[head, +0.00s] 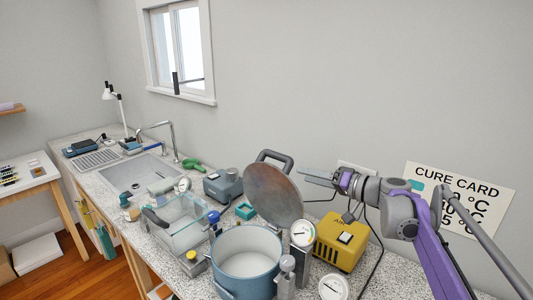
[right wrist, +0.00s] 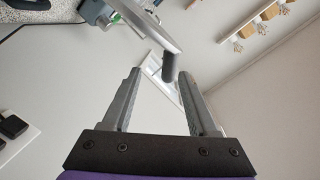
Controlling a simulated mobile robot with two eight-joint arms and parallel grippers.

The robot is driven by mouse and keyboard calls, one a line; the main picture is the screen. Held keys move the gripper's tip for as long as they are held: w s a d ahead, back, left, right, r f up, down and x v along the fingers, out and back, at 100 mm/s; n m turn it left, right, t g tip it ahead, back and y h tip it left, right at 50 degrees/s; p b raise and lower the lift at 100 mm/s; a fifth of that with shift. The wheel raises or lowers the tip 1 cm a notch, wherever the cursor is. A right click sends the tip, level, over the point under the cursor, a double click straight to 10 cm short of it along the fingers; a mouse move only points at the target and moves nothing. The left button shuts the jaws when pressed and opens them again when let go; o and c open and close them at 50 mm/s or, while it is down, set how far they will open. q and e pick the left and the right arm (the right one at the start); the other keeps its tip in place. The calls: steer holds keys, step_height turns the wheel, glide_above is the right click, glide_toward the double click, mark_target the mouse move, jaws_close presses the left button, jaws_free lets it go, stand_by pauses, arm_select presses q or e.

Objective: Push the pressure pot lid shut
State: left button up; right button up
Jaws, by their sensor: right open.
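The pressure pot (head: 247,264) is a blue-grey open vessel at the front centre of the counter in the head view. Its lid (head: 273,195) is a round, brownish-grey metal disc, tilted up open above the pot's far side. A dark loop handle (head: 277,157) stands at the lid's upper back. My right gripper (head: 318,176) is just right of the lid's upper part, pointing left, open. In the right wrist view a grey bar with a stub (right wrist: 169,66), probably the lid handle, shows near and between the open fingertips (right wrist: 159,74); contact cannot be told. My left gripper is not in view.
A yellow box (head: 340,241) stands right of the pot, with round gauges (head: 303,233) near the pot's right side. A clear tub (head: 180,222) and a blue-grey device (head: 223,185) stand to the left. A cure card (head: 458,195) is on the wall behind my right arm.

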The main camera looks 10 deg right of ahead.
mark_target(278, 155)
steer(key=shift+m+t, duration=0.3)
steer(key=shift+t, duration=0.4)
steer(key=x, duration=0.4)
steer(key=r+p+x, duration=0.1)
steer(key=x, duration=0.3)
steer(key=r+x, duration=0.1)
steer(key=x, duration=0.3)
steer(key=shift+w+d+r, duration=0.2)
steer(key=shift+r, duration=0.05)
jaws_close()
stand_by(0.4)
